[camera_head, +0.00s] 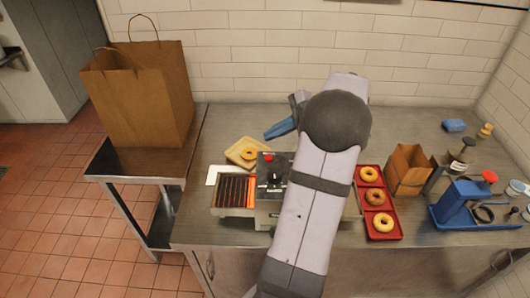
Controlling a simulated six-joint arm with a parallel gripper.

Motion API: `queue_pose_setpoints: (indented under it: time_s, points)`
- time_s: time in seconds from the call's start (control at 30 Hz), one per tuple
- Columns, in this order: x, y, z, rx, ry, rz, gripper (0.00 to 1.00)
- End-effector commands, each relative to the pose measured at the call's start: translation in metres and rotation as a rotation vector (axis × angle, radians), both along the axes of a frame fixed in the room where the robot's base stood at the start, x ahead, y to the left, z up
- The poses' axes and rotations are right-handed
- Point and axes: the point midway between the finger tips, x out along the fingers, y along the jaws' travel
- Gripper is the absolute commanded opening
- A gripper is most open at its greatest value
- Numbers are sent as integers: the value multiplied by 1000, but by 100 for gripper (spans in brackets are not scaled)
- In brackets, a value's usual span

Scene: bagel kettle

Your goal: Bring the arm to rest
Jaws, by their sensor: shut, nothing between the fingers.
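My arm reaches up from the bottom middle of the picture over the counter (425,262). It bends at a dark round joint and folds back towards the left. My gripper (270,136) shows as a blue tip left of this joint, shut and empty. It appears above the counter, behind the toaster-like machine (271,176) and to the right of a wooden board (235,153) with a bagel (249,154). It seems to touch nothing, though its exact height cannot be told. My arm hides part of the machine and the counter behind it.
A red tray (392,199) holds three bagels right of my arm. Beyond it stand a small paper bag (407,170) and a blue device (460,203) with bottles. A large paper bag (140,95) stands on the left side table (112,166).

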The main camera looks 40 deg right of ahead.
Motion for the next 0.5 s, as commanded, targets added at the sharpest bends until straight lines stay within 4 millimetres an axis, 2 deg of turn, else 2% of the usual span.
queue_pose_setpoints:
  time_s: [0.17,0.27,0.37,0.47,0.5]
  points:
    - [0,0,0,0,0,0,0]
    - [4,12,-4,-12,15,33,0]
    - [10,39,-12,-46,47,110,0]
    - [14,82,-25,-105,98,240,0]
    - [14,102,-32,-136,120,305,0]
